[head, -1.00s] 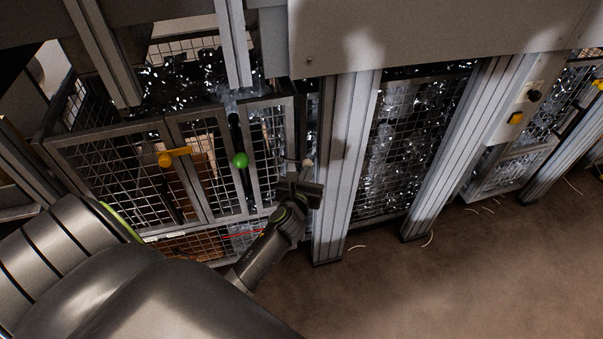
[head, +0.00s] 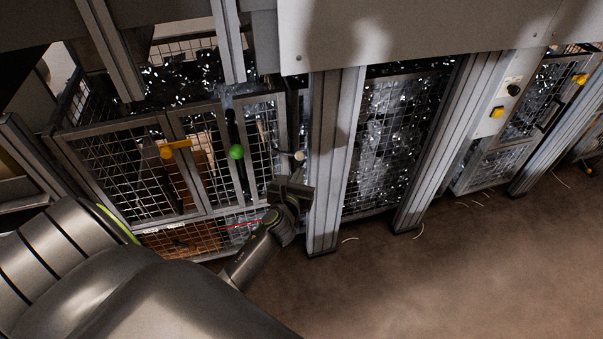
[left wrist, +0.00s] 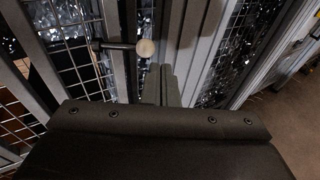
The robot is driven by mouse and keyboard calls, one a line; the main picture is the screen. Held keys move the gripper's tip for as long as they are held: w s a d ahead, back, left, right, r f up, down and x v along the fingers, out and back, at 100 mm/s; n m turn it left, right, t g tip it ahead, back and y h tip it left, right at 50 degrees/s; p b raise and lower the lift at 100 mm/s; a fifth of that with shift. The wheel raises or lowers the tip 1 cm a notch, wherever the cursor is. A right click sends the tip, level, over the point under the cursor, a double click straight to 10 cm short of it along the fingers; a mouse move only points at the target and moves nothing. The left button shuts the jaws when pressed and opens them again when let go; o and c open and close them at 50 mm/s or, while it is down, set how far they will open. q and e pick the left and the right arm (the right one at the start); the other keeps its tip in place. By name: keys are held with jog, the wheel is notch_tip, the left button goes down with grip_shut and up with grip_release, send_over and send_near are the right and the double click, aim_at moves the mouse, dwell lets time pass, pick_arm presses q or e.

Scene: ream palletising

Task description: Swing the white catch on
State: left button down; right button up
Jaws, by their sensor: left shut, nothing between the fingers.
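The white catch shows as a pale round knob (head: 299,156) at the right edge of the mesh gate, beside an upright metal post. In the left wrist view the knob (left wrist: 145,48) sits at the end of a dark rod (left wrist: 117,46) that points across toward the post. My left gripper (head: 296,184) is shut and empty, just below the knob and apart from it. In the left wrist view its closed fingers (left wrist: 161,84) lie below and slightly right of the knob. My right gripper is not in view.
The metal post (head: 333,160) stands close to the right of my gripper. Open brown floor (head: 430,280) lies to the right.

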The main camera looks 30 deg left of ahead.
pick_arm(q)
jog(key=d+p+v, duration=0.1)
jog(key=v, duration=0.7)
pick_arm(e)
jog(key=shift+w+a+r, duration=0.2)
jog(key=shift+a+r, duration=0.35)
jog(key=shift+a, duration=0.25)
pick_arm(q)
jog(key=shift+w+d+f, duration=0.1)
jog(key=shift+d, duration=0.05)
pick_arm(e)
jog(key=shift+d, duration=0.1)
